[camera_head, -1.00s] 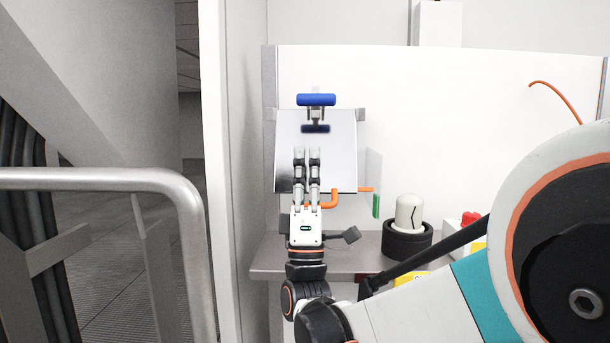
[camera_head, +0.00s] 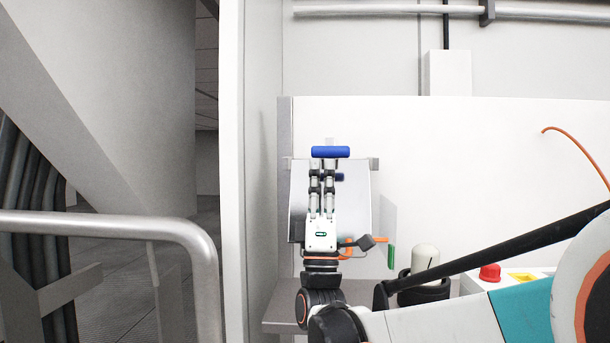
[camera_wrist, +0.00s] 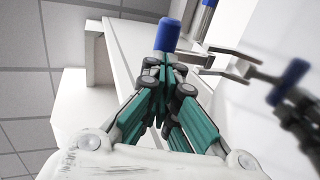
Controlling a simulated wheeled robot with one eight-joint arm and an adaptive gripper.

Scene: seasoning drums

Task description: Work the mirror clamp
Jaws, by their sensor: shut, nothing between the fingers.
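The mirror clamp has a blue crossbar handle (camera_head: 330,152) at the top of a tilted mirror plate (camera_head: 361,205) on the white back panel. My gripper (camera_head: 322,168) is shut and empty, fingers pointing up in front of the mirror. Its tips appear just below the blue handle; whether they touch it is unclear. In the wrist view, the blue handle (camera_wrist: 167,35) is just beyond the tips of my gripper (camera_wrist: 165,66). A second, blurred blue shape at right there looks like a reflection. My fingers and hand hide the middle of the mirror.
An orange rod with a green end (camera_head: 391,257) sticks out at the mirror's lower right. A white-topped black knob (camera_head: 425,259) and a red button (camera_head: 489,272) stand further right. A metal railing (camera_head: 110,221) is at left. The panel right of the mirror is mostly clear.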

